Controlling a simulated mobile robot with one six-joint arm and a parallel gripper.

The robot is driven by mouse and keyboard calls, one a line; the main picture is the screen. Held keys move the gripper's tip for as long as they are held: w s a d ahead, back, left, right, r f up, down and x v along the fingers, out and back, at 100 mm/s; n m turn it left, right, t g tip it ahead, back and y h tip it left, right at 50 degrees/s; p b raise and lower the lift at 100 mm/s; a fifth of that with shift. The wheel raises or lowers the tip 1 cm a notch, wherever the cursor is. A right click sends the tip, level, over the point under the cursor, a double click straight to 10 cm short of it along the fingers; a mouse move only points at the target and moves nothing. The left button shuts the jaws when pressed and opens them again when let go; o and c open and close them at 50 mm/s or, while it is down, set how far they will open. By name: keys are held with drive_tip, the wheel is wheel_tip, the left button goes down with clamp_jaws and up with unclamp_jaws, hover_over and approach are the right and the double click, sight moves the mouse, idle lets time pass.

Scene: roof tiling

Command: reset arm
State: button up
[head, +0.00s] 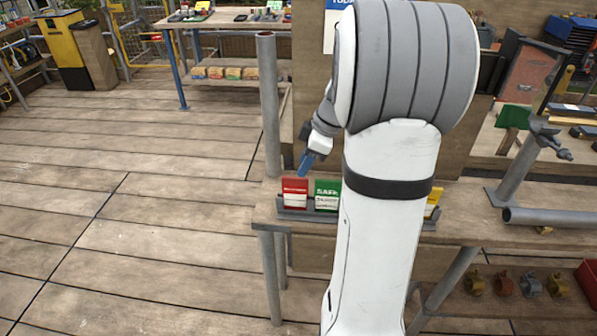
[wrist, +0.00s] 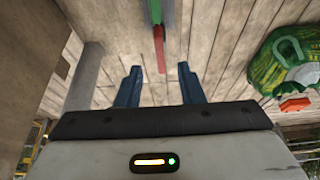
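My gripper (head: 306,162) is at the left of my arm in the head view, just above a red card (head: 295,193) standing in a grey holder (head: 290,214) on the bench. In the wrist view, the two blue fingers of my gripper (wrist: 160,72) are spread apart with nothing held. The red card (wrist: 160,50) shows edge-on ahead, between the fingers. A green card (head: 327,195) stands to its right; its edge also shows in the wrist view (wrist: 155,12). My arm hides the middle of the card row.
A yellow card (head: 432,202) shows right of my arm. A grey post (head: 269,100) rises at the bench's left corner. Grey pipes (head: 550,218) and a clamp stand (head: 520,165) occupy the right. The plank floor (head: 140,230) on the left is clear.

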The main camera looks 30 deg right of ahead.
drive_tip(key=shift+v, duration=0.8)
drive_tip(key=shift+a, duration=0.15)
drive_tip(key=s+a+r+m+h+p, duration=0.1)
drive_tip(key=s+a+r+m+p, duration=0.1)
drive_tip(key=s+a+m, duration=0.3)
drive_tip(key=s+a+r+m+h+p, duration=0.2)
drive_tip(key=s+a+m, duration=0.4)
drive_tip(key=s+a, duration=0.5)
drive_tip(key=shift+s+a+r+h+p, duration=0.3)
drive_tip(key=shift+s+r+p, duration=0.4)
drive_tip(key=shift+r, duration=0.2)
